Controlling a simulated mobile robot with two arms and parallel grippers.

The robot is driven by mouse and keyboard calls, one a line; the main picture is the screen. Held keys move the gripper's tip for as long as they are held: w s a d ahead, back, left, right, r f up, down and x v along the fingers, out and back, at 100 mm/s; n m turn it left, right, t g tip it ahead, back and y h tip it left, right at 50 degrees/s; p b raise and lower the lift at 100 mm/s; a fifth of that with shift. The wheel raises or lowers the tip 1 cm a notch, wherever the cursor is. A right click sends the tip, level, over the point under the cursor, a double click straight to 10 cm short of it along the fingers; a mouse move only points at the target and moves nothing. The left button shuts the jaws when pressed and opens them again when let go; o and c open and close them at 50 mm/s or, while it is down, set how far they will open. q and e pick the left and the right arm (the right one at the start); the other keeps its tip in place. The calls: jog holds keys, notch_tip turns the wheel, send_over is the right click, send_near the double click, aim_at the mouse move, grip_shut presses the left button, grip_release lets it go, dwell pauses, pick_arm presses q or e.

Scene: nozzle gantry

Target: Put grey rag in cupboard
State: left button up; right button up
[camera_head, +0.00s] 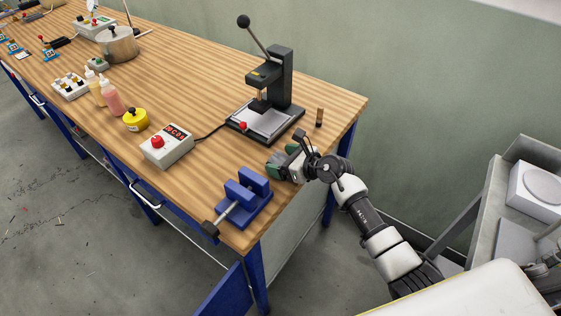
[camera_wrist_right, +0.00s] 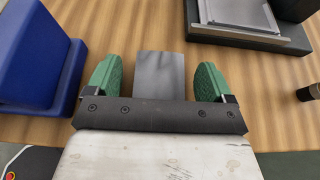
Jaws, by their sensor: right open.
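A flat grey piece, which looks like the grey rag (camera_wrist_right: 160,72), lies on the wooden bench between the fingers in the right wrist view. In the head view my right gripper mostly hides it. My right gripper (camera_head: 282,158) is open low over the bench's right end, between the blue vise and the black press. Its green fingers (camera_wrist_right: 156,78) stand on either side of the rag, with a gap at each side. A blue panel (camera_head: 224,294) stands below the bench's near corner; I cannot tell whether it belongs to the cupboard. My left gripper is not in view.
The blue vise (camera_head: 244,200) is close on the gripper's left, and the lever press (camera_head: 270,105) stands behind it. A small dark cylinder (camera_head: 320,117) stands near the bench's right edge. A control box (camera_head: 167,145) and bottles are farther left. A grey cart (camera_head: 500,200) is at right.

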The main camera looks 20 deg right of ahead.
jog(key=shift+c, duration=0.2)
jog(key=c, duration=1)
jog(key=shift+c, duration=0.2)
